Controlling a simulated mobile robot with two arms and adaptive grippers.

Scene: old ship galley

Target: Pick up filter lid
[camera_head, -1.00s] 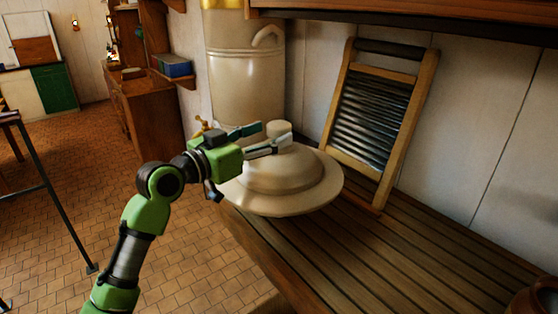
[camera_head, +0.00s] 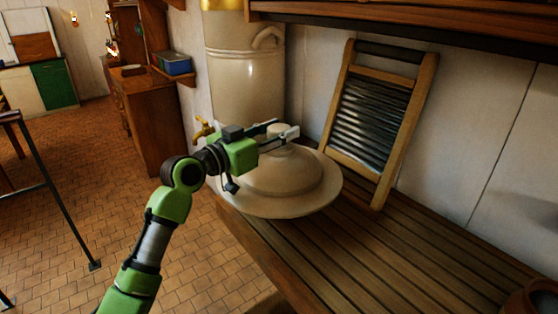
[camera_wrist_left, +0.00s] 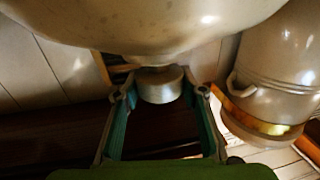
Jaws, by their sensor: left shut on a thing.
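The filter lid (camera_head: 285,178) is a wide cream dome with a broad flat rim and a small round knob on top. It sits on the slatted wooden counter, its rim reaching past the left edge. My left gripper (camera_head: 284,131) is over the top of the lid, shut on its knob with one finger on each side. In the left wrist view, the knob (camera_wrist_left: 160,87) shows between the tips of the two green-sided fingers, with the dome (camera_wrist_left: 150,25) filling the top. My right gripper is out of view.
A tall cream filter cylinder (camera_head: 245,80) with a brass tap stands behind the lid. A washboard (camera_head: 372,112) leans on the wall at the right. A shelf (camera_head: 400,22) overhangs above.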

